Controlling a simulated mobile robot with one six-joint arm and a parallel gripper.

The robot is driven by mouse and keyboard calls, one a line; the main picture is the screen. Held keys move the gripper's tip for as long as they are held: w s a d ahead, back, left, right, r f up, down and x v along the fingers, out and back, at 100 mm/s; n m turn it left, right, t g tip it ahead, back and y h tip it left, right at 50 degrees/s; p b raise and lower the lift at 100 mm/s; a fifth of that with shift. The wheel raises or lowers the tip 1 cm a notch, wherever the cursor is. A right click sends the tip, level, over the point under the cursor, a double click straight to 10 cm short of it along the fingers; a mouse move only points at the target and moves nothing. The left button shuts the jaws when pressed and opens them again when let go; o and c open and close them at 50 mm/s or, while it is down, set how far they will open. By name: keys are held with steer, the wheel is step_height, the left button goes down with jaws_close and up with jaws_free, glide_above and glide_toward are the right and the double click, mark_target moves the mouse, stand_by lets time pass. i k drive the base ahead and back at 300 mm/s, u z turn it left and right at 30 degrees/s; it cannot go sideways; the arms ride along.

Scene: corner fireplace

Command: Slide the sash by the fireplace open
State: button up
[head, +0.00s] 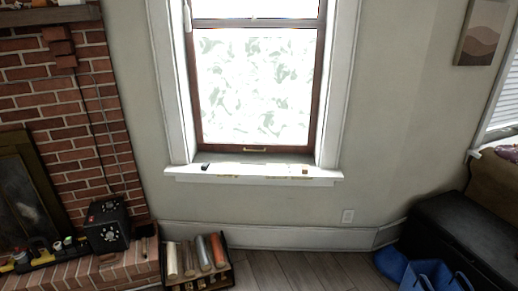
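The window sash (256,85) stands in the middle of the head view, to the right of the brick fireplace. It has a brown frame and a bright, leaf-patterned pane. Its bottom rail (280,148) sits low, close above the white sill (253,172), so the sash looks shut. A small brass-coloured pull (255,149) is at the middle of the bottom rail. A meeting rail (255,22) crosses near the top of the picture. My gripper is not in view.
Small items, one dark (205,166), lie on the sill. Below stands a rack (197,279) with several rolls. A black box (107,225) sits on the brick hearth (125,268) at left. A black chest (470,235) and blue bags (428,275) are at right. Some wooden floor (300,268) is clear.

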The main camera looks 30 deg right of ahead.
mark_target(203, 146)
steer(key=z, duration=0.25)
steer(key=i, duration=1.25)
steer(key=z, duration=0.6)
